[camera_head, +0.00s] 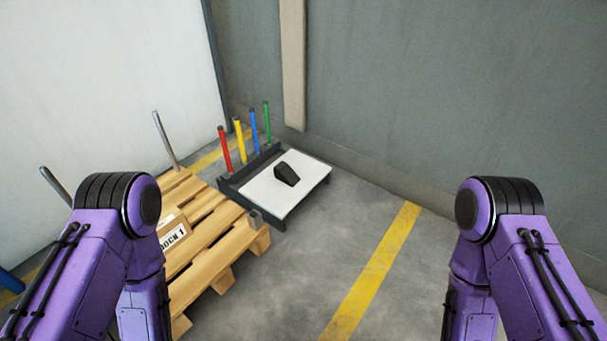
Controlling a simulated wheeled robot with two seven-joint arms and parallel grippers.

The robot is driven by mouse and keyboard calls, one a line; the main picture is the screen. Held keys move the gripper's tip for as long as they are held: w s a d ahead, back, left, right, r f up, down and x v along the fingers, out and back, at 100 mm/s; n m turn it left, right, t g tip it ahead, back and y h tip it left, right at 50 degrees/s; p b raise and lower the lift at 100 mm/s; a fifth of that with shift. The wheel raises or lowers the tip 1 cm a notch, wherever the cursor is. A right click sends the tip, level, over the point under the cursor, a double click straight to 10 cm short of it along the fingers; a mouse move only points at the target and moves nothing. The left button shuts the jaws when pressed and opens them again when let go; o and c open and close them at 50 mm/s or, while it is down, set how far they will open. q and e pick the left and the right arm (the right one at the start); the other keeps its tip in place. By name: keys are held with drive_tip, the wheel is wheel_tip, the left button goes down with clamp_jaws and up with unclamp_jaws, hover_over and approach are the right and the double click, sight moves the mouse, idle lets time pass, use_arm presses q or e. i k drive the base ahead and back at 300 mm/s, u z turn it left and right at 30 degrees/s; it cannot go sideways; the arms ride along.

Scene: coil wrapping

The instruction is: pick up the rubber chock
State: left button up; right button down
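The rubber chock (287,174) is a small black wedge. It lies on the white top of a low dark-framed stand (265,199) near the wall, in the middle of the head view. Both of my purple arms come in from the lower left and lower right, well short of the chock. Neither gripper shows in the view. Nothing touches the chock except the white surface under it.
Red (225,149), yellow (240,139), blue (254,130) and green (267,121) posts stand along the stand's back left edge. The floor (325,235) to the right is clear.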

sight(283, 172)
drive_tip(key=z, duration=0.4)
drive_tip(key=i, duration=1.15)
drive_tip(key=u, duration=0.5)
